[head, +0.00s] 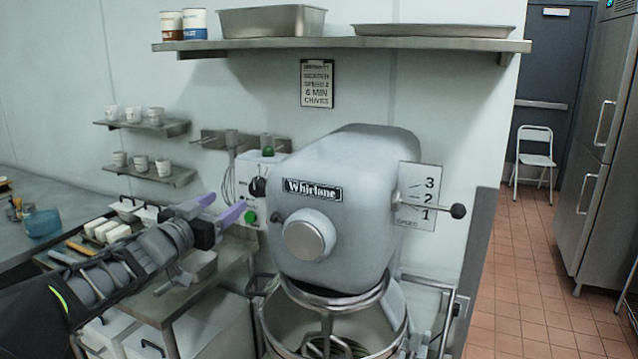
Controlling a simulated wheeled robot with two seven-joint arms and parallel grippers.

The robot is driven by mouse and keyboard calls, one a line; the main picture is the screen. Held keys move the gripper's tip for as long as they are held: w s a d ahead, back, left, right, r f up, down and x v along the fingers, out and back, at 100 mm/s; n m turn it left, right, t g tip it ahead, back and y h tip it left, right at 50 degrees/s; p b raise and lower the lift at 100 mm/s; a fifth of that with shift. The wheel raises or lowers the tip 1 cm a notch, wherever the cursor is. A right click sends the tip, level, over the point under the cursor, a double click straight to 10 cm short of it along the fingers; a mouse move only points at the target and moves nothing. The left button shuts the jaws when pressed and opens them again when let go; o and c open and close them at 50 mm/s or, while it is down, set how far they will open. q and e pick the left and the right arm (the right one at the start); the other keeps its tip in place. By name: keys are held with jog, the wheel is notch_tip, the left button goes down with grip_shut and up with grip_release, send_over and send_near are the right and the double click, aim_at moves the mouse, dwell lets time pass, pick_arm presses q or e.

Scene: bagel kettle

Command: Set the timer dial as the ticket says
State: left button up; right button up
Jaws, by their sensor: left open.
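The ticket (317,84) is a clipped sheet on the wall under the shelf. Its small print seems to include a speed line and "6 MIN". A black knob (257,187), which looks like the timer dial, sits on a white control box (246,172) left of the grey mixer (345,200). Its setting and marks are too small to read. My left gripper (221,206), with purple fingertips, is open and empty. It appears just left of and slightly below the knob, apart from it in the picture. My right gripper is out of view.
A green button (250,217) lies below the knob. The mixer has a round front hub (308,236), a speed lever (457,211) beside a numbered plate, and a bowl (335,325) below. A cluttered steel table (180,300) stands under my left arm. Open floor (535,270) lies right.

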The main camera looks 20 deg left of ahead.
pick_arm(q)
jog(key=w+d+h+p, duration=0.1)
jog(key=w, duration=0.8)
jog(key=shift+d, duration=0.3)
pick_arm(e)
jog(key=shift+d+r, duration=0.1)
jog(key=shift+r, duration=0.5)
pick_arm(q)
jog(key=shift+c, duration=0.4)
jog(key=c, duration=1.1)
